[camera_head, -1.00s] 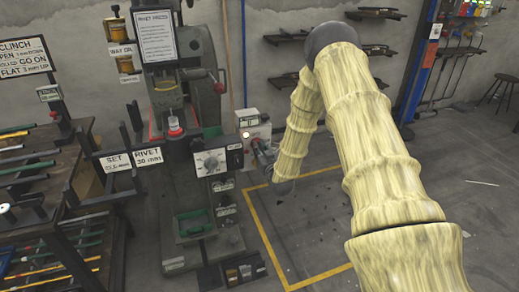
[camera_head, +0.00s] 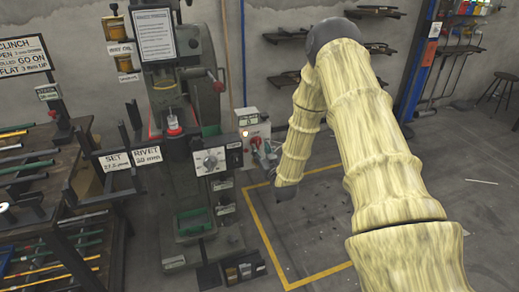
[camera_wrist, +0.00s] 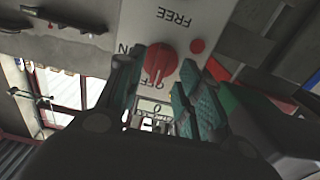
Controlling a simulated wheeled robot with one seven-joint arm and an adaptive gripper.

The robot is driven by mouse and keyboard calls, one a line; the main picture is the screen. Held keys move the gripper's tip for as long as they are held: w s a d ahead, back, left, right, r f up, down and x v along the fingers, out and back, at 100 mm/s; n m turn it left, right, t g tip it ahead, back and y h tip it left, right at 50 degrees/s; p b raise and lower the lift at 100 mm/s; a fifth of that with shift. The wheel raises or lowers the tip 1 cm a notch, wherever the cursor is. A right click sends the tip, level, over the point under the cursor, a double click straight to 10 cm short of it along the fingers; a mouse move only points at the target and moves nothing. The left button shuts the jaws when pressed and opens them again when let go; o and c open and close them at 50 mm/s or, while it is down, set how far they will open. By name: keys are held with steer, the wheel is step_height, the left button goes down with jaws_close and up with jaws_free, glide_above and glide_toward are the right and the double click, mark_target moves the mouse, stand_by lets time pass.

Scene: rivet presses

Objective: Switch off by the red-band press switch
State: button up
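The grey-white switch box (camera_head: 262,128) is on the right side of the green rivet press (camera_head: 199,70), which has a red ring (camera_head: 173,126) around its tooling. In the wrist view, the box face (camera_wrist: 165,22) carries a red rotary knob (camera_wrist: 160,62) with upside-down FREE, ON and OFF labels. The knob's grip bar runs nearly vertical in the picture, its lower end towards OFF. My gripper (camera_wrist: 163,68) is open, its teal-padded fingers on either side of the knob; I cannot tell whether they touch it. In the head view my gripper (camera_head: 266,160) is small beside the box.
A dial box (camera_head: 209,160) is on the press front. A rack of rods (camera_head: 40,200) stands at left.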

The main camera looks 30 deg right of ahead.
steer(key=v, duration=0.9)
steer(key=shift+s+a, duration=0.1)
steer(key=s+a+f+n+g+y, duration=0.1)
steer(key=s+a+f+g, duration=0.25)
steer(key=a+f, duration=0.35)
steer(key=s+a+f+g+y, duration=0.25)
steer(key=s+a+f, duration=0.25)
steer(key=f, duration=0.3)
steer(key=s+a+f+g, duration=0.3)
steer(key=s+a+f, duration=0.15)
steer(key=s, duration=0.25)
steer(key=s+a+f+g, duration=0.3)
steer(key=s+a+f, duration=0.15)
steer(key=s, duration=0.35)
steer(key=s+a+f+n+g, duration=0.1)
steer(key=s+a+f+g, duration=0.15)
steer(key=s, duration=0.65)
steer(key=s+a+f+g, duration=0.1)
steer(key=s+a+g, duration=0.15)
steer(key=s, duration=0.65)
step_height(320, 180, up, 12)
steer(key=p, duration=1.2)
steer(key=shift+w+d+g, duration=0.2)
steer(key=shift+w+g, duration=0.1)
steer(key=shift+w, duration=0.15)
steer(key=shift+f+y, duration=0.15)
steer(key=shift+y, duration=0.1)
